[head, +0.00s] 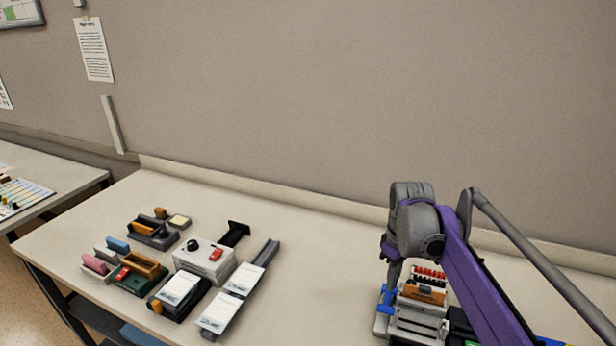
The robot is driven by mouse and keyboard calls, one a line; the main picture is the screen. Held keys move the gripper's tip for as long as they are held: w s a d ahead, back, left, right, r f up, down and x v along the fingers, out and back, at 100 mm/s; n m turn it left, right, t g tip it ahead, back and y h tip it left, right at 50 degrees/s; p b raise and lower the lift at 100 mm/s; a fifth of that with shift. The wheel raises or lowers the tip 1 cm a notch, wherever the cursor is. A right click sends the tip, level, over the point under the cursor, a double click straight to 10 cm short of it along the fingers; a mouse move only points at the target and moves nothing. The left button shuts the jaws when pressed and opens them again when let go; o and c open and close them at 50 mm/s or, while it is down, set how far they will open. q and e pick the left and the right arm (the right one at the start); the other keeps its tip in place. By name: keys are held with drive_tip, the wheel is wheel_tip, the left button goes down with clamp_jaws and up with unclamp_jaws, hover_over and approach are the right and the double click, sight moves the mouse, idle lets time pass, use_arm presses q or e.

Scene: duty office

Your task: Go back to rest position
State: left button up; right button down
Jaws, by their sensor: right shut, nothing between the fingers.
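My right arm comes in from the right in the head view, with purple and grey links. My right gripper (392,276) points down at the left side of a grey device with red and orange parts (425,290) on the table. It is shut with nothing held. The arm hides part of that device, and whether the gripper touches it I cannot tell. My left gripper is not in view.
The long pale table (310,240) runs along a wall. A white box with a black knob and red button (205,258), card holders (222,312) and small trays (138,271) stand at left. The table middle is clear. Another table (60,170) stands far left.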

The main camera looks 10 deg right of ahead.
drive_tip(key=s+a+f+m+t, duration=0.2)
drive_tip(key=s+a+f, duration=0.1)
drive_tip(key=s, duration=0.3)
drive_tip(key=s+a+f+m+t, duration=0.1)
drive_tip(key=s+a+f+t, duration=0.1)
drive_tip(key=s, duration=0.4)
drive_tip(key=s+a+f+m+t, duration=0.2)
drive_tip(key=s+a+f, duration=0.3)
drive_tip(key=s, duration=0.1)
drive_tip(key=shift+s+a+f+m, duration=0.1)
drive_tip(key=shift+s+f+m, duration=0.05)
drive_tip(key=shift+s+m, duration=0.15)
drive_tip(key=shift+w, duration=0.1)
